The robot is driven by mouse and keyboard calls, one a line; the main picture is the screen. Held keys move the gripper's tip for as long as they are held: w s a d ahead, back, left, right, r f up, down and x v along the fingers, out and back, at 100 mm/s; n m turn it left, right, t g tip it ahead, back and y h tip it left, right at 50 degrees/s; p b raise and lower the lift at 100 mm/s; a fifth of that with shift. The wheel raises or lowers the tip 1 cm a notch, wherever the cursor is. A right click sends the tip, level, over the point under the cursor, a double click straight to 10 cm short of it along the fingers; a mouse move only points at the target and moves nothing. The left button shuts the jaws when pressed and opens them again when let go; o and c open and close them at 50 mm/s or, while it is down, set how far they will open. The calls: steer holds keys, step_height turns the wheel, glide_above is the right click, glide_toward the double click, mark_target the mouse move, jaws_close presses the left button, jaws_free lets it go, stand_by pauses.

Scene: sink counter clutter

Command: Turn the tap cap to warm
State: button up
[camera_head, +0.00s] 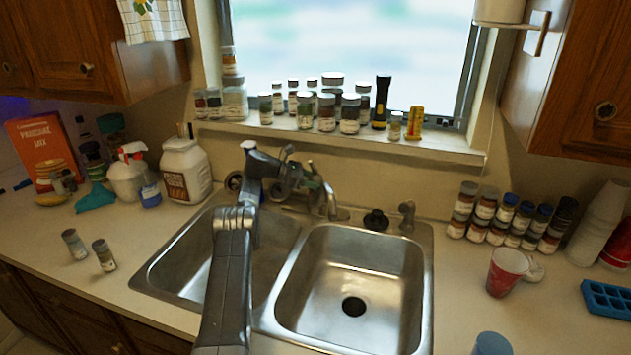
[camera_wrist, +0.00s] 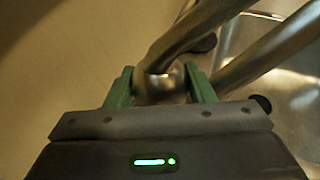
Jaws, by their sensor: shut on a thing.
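The metal tap (camera_head: 332,205) stands behind the double sink, at the back between its two basins. My gripper (camera_head: 312,186) is at the tap, its arm reaching over the left basin. In the wrist view, the green fingers of my gripper (camera_wrist: 160,82) are on both sides of the rounded metal tap cap (camera_wrist: 156,92) and shut on it. A metal lever or pipe (camera_wrist: 195,32) runs up and right from the cap. A second pipe, apparently the spout (camera_wrist: 265,55), runs beside it. In the head view the cap is mostly hidden by my gripper.
The left basin (camera_head: 180,270) and right basin (camera_head: 395,300) are empty. A black stopper (camera_head: 376,219) and a sprayer (camera_head: 406,214) stand right of the tap. Several jars (camera_head: 327,112) line the windowsill. A white jug (camera_head: 185,170) stands left; a red cup (camera_head: 506,272) stands right.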

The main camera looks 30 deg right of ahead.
stand_by(0.5)
steer(key=o, duration=0.7)
steer(key=shift+a, duration=0.1)
